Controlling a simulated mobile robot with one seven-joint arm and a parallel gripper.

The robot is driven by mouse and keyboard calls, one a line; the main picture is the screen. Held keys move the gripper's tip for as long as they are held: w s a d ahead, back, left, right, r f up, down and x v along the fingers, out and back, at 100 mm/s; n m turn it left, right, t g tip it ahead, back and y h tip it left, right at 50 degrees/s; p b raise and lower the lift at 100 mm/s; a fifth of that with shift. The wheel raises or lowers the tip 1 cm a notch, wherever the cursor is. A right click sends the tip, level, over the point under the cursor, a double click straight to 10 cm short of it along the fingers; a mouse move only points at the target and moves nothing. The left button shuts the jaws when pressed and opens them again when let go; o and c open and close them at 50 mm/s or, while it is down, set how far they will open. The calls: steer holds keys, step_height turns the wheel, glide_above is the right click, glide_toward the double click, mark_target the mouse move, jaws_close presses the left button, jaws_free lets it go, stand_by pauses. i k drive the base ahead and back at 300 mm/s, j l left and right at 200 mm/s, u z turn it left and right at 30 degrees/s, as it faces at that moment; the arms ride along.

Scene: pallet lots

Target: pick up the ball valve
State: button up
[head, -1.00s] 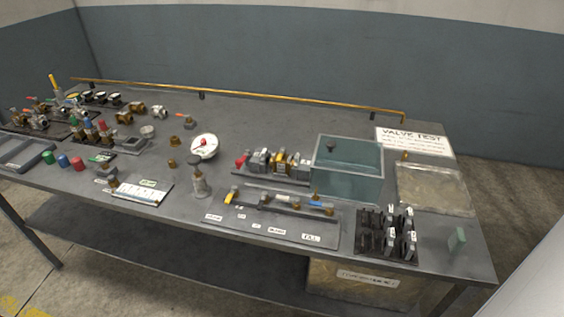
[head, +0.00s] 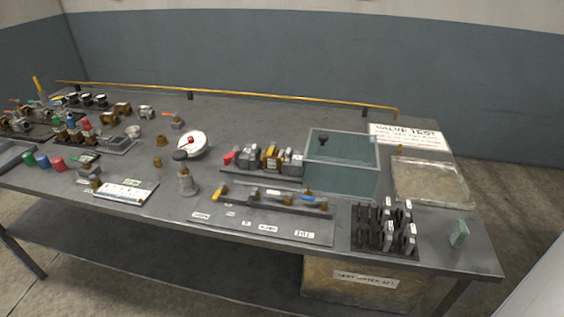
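Several valve-like fittings lie on the grey workbench (head: 250,120), and I cannot tell for certain which one is the ball valve. A small fitting with an orange lever (head: 176,121) stands alone left of the middle. Several valves with coloured handles (head: 22,122) sit in a group at the far left. A clamped row of fittings with a red handle (head: 265,159) stands beside the glass tank. A bar with a yellow lever (head: 262,195) lies at the front middle. My gripper is not in view.
A brass rail (head: 230,96) runs along the back edge. The back middle is clear.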

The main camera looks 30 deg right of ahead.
mark_target(275, 162)
steer(key=i+j+z, duration=0.1)
steer(key=z, duration=1.05)
steer(key=j+z, duration=0.9)
steer(key=k+j+z, duration=0.2)
steer(key=j, duration=0.2)
steer(key=k+j+z, duration=0.1)
steer(key=j+z, duration=0.15)
steer(key=j, duration=0.2)
steer(key=k+j, duration=0.1)
steer(key=j, duration=0.2)
steer(key=k+j, duration=0.1)
steer(key=j, duration=0.25)
steer(key=k+j, duration=0.15)
steer(key=j, duration=0.15)
steer(key=i+j, duration=0.1)
steer(key=j, duration=0.35)
steer(key=i, duration=0.75)
steer(key=l+z, duration=0.05)
